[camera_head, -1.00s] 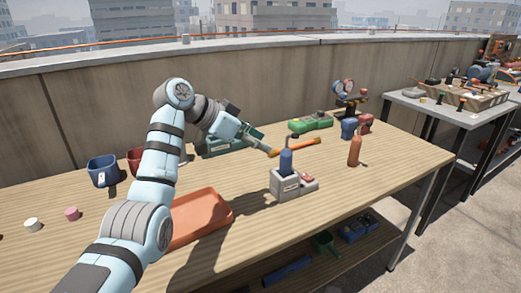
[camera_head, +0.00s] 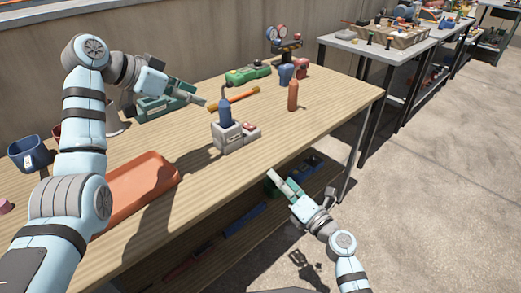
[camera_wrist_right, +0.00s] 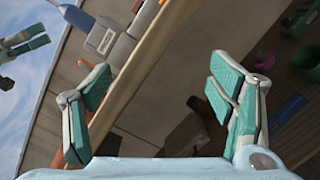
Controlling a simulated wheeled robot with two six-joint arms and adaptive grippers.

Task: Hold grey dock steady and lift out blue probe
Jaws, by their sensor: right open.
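The grey dock (camera_head: 232,143) stands on the wooden workbench with a red button on its lower right part. The blue probe (camera_head: 225,112) stands upright in the dock's taller left part. Both show at the top left of the right wrist view, the dock (camera_wrist_right: 104,38) and the probe (camera_wrist_right: 74,15). My left gripper (camera_head: 204,102) is above the bench, to the left of and behind the probe, apart from it; its finger gap is unclear. My right gripper (camera_head: 271,176) is open and empty beyond the bench's front edge, to the right of and below the dock.
An orange tray (camera_head: 140,190) lies left of the dock. An orange bottle (camera_head: 292,95) stands to its right. Behind are an orange-handled tool (camera_head: 235,98) and a green case (camera_head: 248,74). A lower shelf with items runs under the bench. Bench top between dock and front edge is clear.

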